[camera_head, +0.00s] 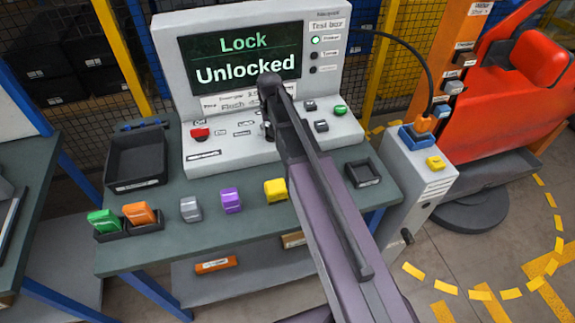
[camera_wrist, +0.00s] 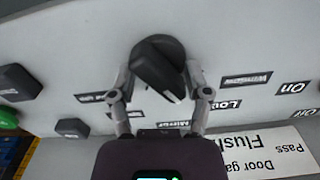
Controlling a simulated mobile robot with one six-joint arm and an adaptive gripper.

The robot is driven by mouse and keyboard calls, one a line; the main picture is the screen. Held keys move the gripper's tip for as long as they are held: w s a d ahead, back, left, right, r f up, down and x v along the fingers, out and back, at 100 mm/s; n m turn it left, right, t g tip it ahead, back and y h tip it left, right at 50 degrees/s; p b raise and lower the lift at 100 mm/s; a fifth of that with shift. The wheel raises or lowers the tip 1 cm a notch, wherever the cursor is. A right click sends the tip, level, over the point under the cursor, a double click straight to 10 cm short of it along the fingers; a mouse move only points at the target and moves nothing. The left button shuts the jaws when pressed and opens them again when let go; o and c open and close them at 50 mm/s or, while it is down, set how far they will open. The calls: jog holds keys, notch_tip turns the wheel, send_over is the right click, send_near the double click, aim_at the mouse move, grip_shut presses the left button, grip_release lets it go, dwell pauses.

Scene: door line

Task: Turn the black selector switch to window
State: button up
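The black selector switch (camera_wrist: 158,66) is a round knob with a raised bar and a white mark. In the wrist view the mark points to the lower right, toward the Lock label (camera_wrist: 222,105). The Window label (camera_wrist: 246,80) is to the right, and the Mirror label (camera_wrist: 174,126) is below. My gripper (camera_wrist: 160,80) is open, with one finger on each side of the knob. I cannot tell whether the fingers touch it. In the head view my arm mostly hides the switch. The panel display (camera_head: 240,55) reads "Lock Unlocked".
The console (camera_head: 240,148) carries other buttons, including a red one (camera_head: 200,133) and a green one (camera_head: 340,110). On the table are a black tray (camera_head: 136,160), several coloured blocks, and a small tray (camera_head: 363,173). A grey cabinet (camera_head: 415,185) stands right.

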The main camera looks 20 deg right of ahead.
jog(key=m, duration=0.4)
notch_tip(320, 180, up, 14)
jog(key=p, duration=1.4)
jog(key=s+f+n+b, duration=0.2)
jog(key=s+f+b, duration=0.3)
jog(key=s, duration=0.4)
jog(key=s+f+n+b, duration=0.3)
jog(key=s+f+b, duration=0.3)
jog(key=s, duration=0.4)
jog(key=shift+f, duration=0.15)
jog(key=shift+w, duration=0.15)
jog(key=w+r+p, duration=0.5)
jog(key=w, duration=0.5)
jog(key=w+r+p, duration=0.5)
jog(key=w+r, duration=0.1)
jog(key=w, duration=0.4)
jog(key=shift+p, duration=0.35)
jog(key=shift+s+f, duration=0.1)
notch_tip(320, 180, down, 14)
jog(key=b, duration=1.3)
jog(key=shift+r+b, duration=0.2)
jog(key=shift+b, duration=0.2)
